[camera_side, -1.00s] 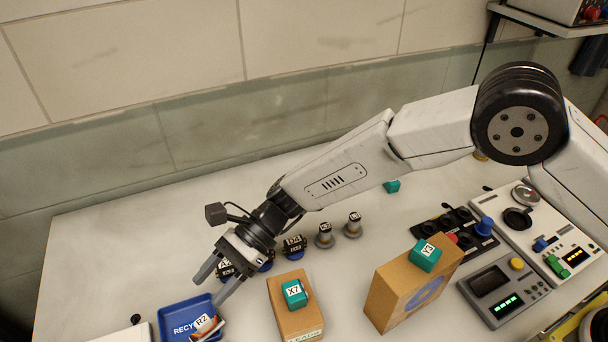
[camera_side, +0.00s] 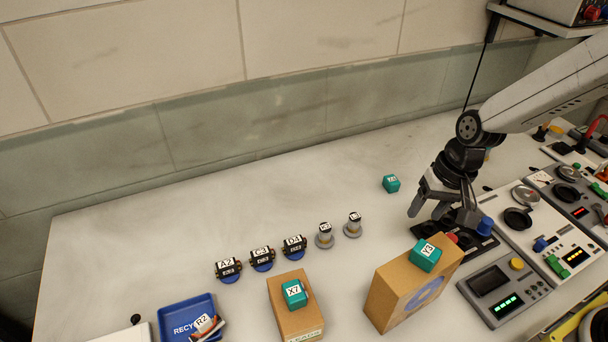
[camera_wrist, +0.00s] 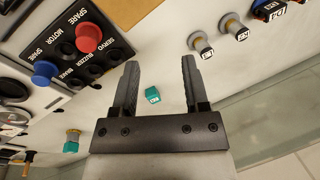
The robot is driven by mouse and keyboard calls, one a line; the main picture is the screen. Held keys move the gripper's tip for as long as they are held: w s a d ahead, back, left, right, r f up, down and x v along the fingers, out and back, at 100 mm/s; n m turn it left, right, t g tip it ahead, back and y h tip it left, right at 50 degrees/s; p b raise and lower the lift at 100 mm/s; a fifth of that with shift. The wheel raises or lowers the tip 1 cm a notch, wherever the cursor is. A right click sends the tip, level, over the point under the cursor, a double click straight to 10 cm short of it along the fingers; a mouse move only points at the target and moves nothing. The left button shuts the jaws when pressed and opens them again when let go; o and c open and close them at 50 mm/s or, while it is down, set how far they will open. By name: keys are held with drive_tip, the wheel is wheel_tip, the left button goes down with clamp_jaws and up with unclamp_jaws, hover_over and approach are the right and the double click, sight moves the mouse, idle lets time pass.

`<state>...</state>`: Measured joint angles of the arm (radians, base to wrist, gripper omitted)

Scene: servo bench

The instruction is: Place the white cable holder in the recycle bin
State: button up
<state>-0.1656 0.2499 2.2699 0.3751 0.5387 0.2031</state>
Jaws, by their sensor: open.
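The blue recycle bin (camera_side: 172,312) stands at the front left of the bench in the side view. A white piece labelled R2 (camera_side: 205,323), with orange and dark strands like cables, lies in the bin's right front part; it may be the cable holder, and the picture's bottom edge crops the bin. My gripper (camera_side: 441,214) is open and empty, far to the right of the bin, by the black switch panel. Its two open fingers (camera_wrist: 160,65) also show in the wrist view with nothing between their tips.
The black switch panel (camera_wrist: 62,28) has red and blue knobs. Cardboard boxes carry teal cubes X7 (camera_side: 295,293) and Y3 (camera_side: 425,255). Another teal cube (camera_side: 391,184) stands on the bench. Servos (camera_side: 262,258) and grey posts (camera_side: 325,236) form a row. The back left is clear.

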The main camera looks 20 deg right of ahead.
drive_tip(key=s+d+n+t+h, duration=0.1)
drive_tip(key=s+d+n, duration=0.3)
drive_tip(key=d, duration=0.5)
drive_tip(key=shift+s+r+t+h, duration=0.3)
drive_tip(key=shift+s+r+h, duration=0.1)
drive_tip(key=shift+s+h, duration=0.4)
